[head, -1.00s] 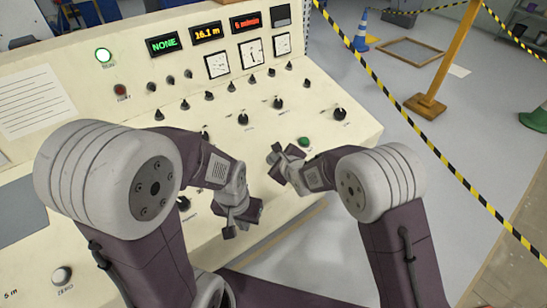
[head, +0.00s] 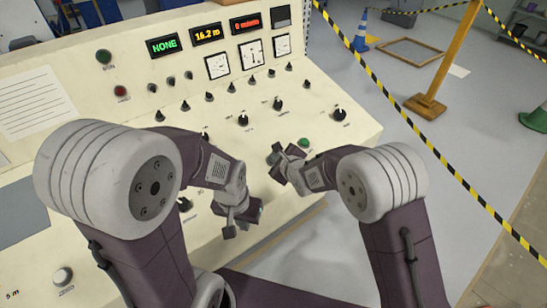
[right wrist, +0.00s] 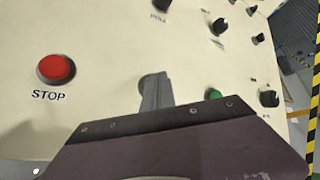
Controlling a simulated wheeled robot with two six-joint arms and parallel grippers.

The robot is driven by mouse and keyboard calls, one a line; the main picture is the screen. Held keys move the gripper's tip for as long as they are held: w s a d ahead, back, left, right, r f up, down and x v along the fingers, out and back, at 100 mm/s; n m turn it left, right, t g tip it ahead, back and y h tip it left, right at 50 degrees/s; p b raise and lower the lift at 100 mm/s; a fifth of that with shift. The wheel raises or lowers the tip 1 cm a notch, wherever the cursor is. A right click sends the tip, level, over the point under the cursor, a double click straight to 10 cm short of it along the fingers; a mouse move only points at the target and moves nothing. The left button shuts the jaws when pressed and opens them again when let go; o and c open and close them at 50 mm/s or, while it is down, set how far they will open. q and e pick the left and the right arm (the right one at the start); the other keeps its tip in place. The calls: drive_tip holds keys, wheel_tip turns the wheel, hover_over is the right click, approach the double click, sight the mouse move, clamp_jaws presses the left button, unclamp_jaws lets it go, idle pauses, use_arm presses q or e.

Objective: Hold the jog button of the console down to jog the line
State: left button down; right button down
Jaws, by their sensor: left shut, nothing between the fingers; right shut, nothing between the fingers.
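The cream console (head: 345,150) slopes across the head view. My left gripper (head: 236,222) is shut and empty, low over the console's near part. A small teal patch (head: 261,211) shows at its right side; I cannot tell whether it is the jog button, and no jog label is readable. My right gripper (head: 277,154) is shut and empty, just left of a green button (head: 304,142). In the right wrist view its fingers (right wrist: 155,91) are over the panel between a red STOP button (right wrist: 56,68) and the green button (right wrist: 214,94).
Several black knobs (head: 339,114) stand on the panel. The length display (head: 207,34) reads 16.2 m and the red display (head: 246,24) appears to read 0. The green round lamp (head: 104,57) is dark. Striped tape (head: 440,150) and a wooden post (head: 447,60) stand right of the console.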

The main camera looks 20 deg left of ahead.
drive_tip(key=shift+s+d+r, duration=0.1)
drive_tip(key=shift+r, duration=0.45)
drive_tip(key=shift+r, duration=0.1)
drive_tip(key=r+p, duration=0.2)
drive_tip(key=r, duration=0.1)
drive_tip(key=d+r+p, duration=0.1)
drive_tip(key=p, duration=0.1)
drive_tip(key=shift+s+r, duration=0.35)
